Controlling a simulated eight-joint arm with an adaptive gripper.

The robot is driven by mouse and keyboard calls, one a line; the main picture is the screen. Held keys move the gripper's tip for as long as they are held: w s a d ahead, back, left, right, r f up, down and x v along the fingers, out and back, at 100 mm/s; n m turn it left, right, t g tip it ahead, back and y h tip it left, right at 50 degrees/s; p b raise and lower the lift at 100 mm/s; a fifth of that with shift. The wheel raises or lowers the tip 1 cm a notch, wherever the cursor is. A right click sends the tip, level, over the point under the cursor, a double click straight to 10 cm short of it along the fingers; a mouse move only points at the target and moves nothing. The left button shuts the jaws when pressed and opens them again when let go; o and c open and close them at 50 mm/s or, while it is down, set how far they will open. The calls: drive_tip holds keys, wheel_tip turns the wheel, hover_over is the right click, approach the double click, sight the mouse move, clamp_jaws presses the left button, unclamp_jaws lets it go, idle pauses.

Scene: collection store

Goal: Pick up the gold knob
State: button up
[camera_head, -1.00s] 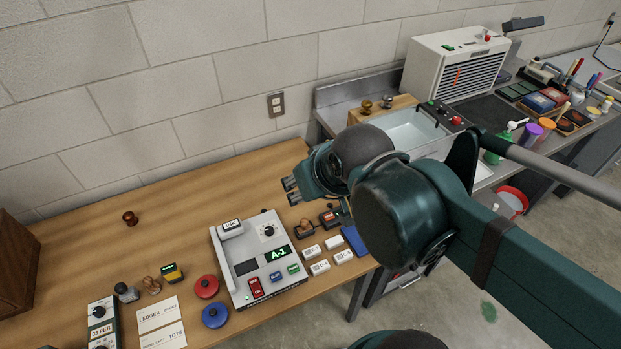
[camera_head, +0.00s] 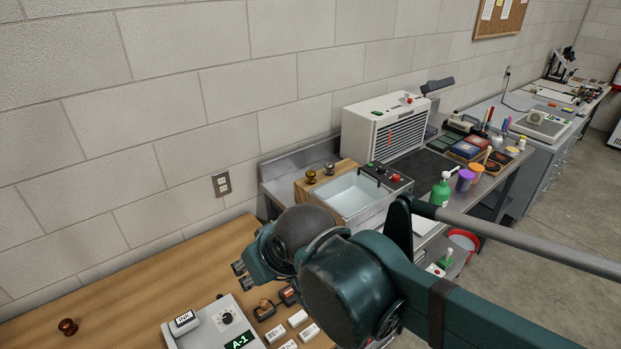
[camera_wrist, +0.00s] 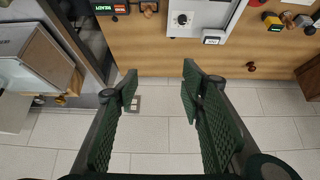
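The gold knob (camera_head: 311,176) sits on top of a wooden block (camera_head: 303,192) at the left end of the sink bench, beside a silver knob (camera_head: 329,168). In the wrist view the gold knob (camera_wrist: 60,99) shows small at the left, at the edge of the block. My gripper (camera_head: 239,275) is above the wooden table, left of and nearer than the sink bench. In the wrist view my gripper (camera_wrist: 160,82) is open, with nothing between its fingers and the wall beyond. The gold knob is well apart from it.
A water-filled basin (camera_head: 357,194) adjoins the block, with a white slatted unit (camera_head: 384,130) behind. A dark brown knob (camera_head: 68,326) and a grey device (camera_head: 213,325) are on the wooden table (camera_head: 150,285). A metal back panel (camera_head: 290,170) stands behind the block.

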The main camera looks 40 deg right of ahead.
drive_tip(key=shift+o, duration=0.5)
drive_tip(key=w+d+r+m+g+p, duration=0.25)
drive_tip(key=w+d+r+m, duration=0.35)
drive_tip(key=w, duration=0.4)
drive_tip(key=m+g+p, duration=0.5)
drive_tip(key=m+p, duration=0.4)
drive_tip(key=m, duration=0.6)
hover_over(311, 171)
drive_tip(key=shift+t, duration=0.25)
drive_tip(key=f, duration=0.8)
drive_tip(key=shift+s+a, duration=0.1)
drive_tip(key=shift+a, duration=0.3)
drive_tip(key=shift+d+f+m, duration=0.3)
drive_tip(key=shift+d+f, duration=0.1)
drive_tip(key=shift+d, duration=0.05)
drive_tip(key=shift+f, duration=0.1)
